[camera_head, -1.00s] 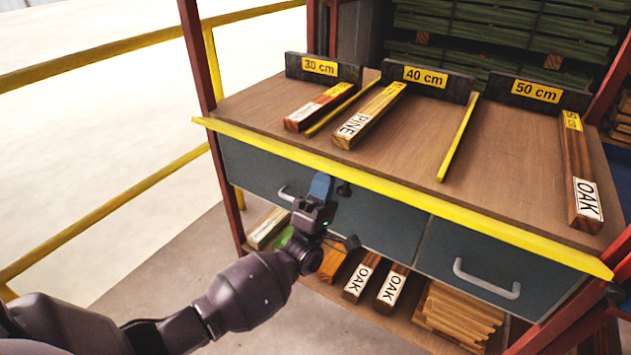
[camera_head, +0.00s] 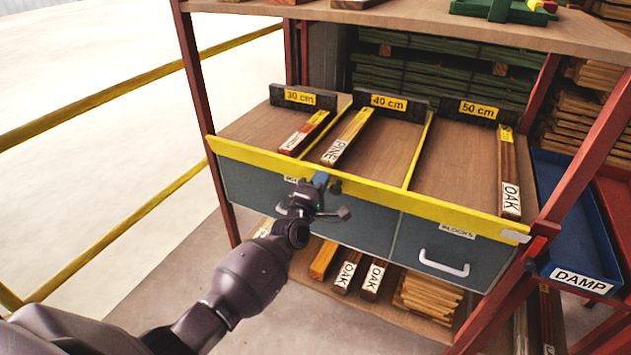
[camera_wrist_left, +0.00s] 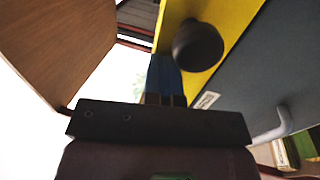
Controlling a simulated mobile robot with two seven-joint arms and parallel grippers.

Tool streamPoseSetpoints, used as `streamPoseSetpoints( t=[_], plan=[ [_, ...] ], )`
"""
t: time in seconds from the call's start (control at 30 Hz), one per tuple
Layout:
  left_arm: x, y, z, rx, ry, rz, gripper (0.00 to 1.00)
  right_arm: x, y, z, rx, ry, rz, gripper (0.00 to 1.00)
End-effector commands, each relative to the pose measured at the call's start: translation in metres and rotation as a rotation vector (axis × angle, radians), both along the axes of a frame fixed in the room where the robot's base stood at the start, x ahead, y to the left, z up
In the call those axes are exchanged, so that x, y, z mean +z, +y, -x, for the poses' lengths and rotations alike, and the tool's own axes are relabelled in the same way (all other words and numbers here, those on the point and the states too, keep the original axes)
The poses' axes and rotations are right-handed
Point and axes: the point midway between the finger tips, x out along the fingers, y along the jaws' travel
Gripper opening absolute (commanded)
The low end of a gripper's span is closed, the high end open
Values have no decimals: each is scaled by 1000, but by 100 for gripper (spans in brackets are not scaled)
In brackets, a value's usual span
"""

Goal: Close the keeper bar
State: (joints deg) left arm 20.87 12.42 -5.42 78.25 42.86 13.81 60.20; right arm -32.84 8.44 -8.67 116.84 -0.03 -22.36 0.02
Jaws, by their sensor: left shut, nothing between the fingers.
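The keeper bar (camera_head: 370,192) is the long yellow bar along the front edge of the timber shelf. Its broad face shows towards me, and its right end is beside a grey catch (camera_head: 515,236) at the red post. I cannot tell whether the catch holds it. A dark round knob (camera_wrist_left: 197,45) on the yellow bar shows in the left wrist view. My left gripper (camera_head: 320,180) is shut and empty, its blue fingertips (camera_wrist_left: 165,78) close beside the knob and overlapping the bar in view. Contact is unclear. My right gripper is not in view.
Below the bar are grey drawers with a pale handle (camera_head: 443,264), above loose blocks. Labelled timber, including an oak piece (camera_head: 509,180), lies behind the bar. A blue DAMP tray (camera_head: 575,225) stands right. A yellow railing (camera_head: 110,90) runs left, over open floor.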

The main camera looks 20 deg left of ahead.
Motion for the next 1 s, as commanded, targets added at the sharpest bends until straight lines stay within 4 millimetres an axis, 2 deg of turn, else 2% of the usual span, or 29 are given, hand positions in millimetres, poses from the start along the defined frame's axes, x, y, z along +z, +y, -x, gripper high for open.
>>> streamPoseSetpoints(
  t=[0.2, 1.0],
  plan=[
    [7, 0, -8, 0, -9, -4, 0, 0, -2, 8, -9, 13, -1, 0],
    [13, 0, -16, 1, -14, -3, 0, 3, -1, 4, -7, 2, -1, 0]
  ],
)
